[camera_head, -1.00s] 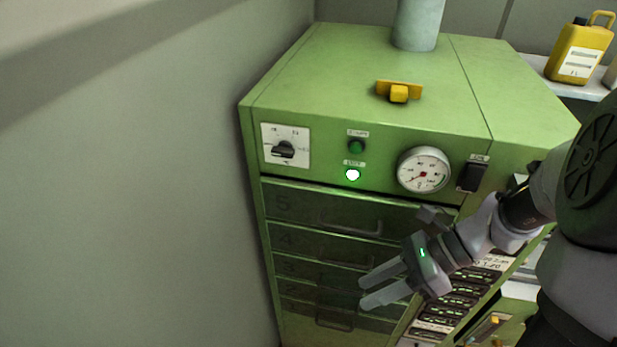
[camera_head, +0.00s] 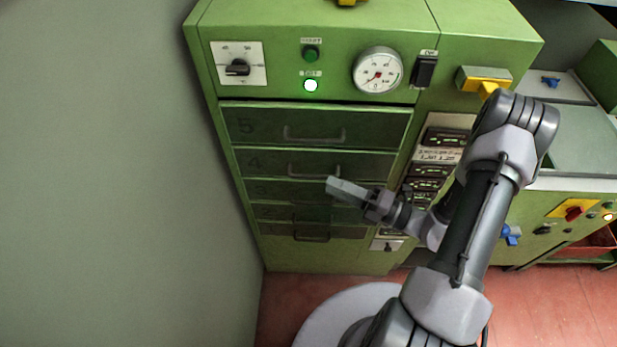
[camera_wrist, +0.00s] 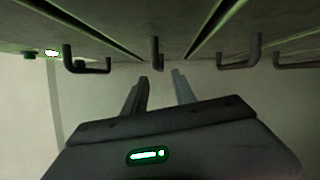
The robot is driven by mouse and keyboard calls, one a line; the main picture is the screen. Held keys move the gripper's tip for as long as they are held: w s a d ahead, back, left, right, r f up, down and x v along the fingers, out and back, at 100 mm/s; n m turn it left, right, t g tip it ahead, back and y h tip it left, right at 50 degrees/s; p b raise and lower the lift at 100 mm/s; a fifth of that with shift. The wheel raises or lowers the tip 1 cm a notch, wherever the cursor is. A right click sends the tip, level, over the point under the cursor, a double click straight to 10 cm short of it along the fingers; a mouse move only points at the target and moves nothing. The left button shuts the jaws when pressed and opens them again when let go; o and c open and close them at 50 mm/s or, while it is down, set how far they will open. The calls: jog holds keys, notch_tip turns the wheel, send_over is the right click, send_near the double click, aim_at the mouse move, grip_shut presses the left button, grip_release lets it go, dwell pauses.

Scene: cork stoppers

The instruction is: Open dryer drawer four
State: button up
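The green dryer cabinet has a column of dark drawers numbered from 5 at the top. Drawer four (camera_head: 262,162) is closed in the head view, its bar handle (camera_head: 300,173) partly behind my fingertips. My gripper (camera_head: 335,184) is in front of drawers four and three. In the wrist view, my gripper (camera_wrist: 159,77) has its two fingers apart with nothing between them. One handle (camera_wrist: 157,53) stands just beyond the fingertips, in line with the gap; counting from the lit lamp side, it appears to be drawer four's. I see no contact.
Drawer five's handle (camera_wrist: 88,68) and drawer three's handle (camera_wrist: 240,60) flank it in the wrist view. A control panel with a dial, gauge (camera_head: 378,70) and lit lamp (camera_head: 311,85) is above. A plain wall (camera_head: 100,180) stands close on the left.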

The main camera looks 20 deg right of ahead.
aim_at(309, 175)
jog(key=b+x, duration=0.1)
jog(key=x, duration=0.6)
jog(key=shift+w+a, duration=0.2)
jog(key=shift+a, duration=0.1)
jog(key=shift+c, duration=0.4)
grip_shut()
dwell(0.6)
